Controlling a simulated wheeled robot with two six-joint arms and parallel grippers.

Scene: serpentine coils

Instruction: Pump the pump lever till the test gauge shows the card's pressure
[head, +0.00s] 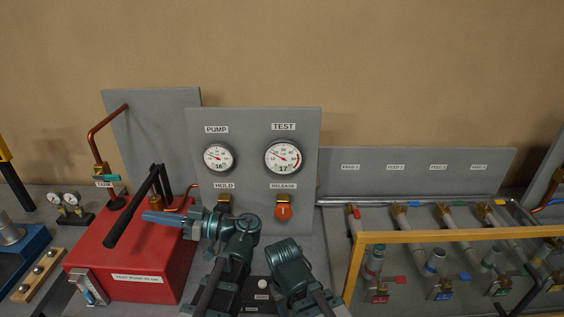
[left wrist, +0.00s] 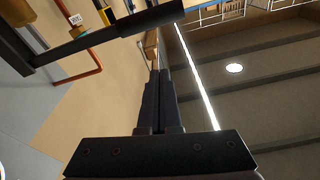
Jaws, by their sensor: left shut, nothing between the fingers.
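The pump lever (head: 133,210) is a black bar rising at a slant over the red pump box (head: 150,262). My left gripper (head: 147,217) points left in the head view, just right of the lever. Its fingers are shut and empty in the left wrist view (left wrist: 157,80), with a dark bar, apparently the lever (left wrist: 110,33), beyond their tips. I cannot tell whether they touch. The test gauge (head: 283,157) appears to read about 17, and the pump gauge (head: 218,157) about 16; both are small. I cannot make out a pressure card.
A yellow rail (head: 450,236) fronts several feed valves at right.

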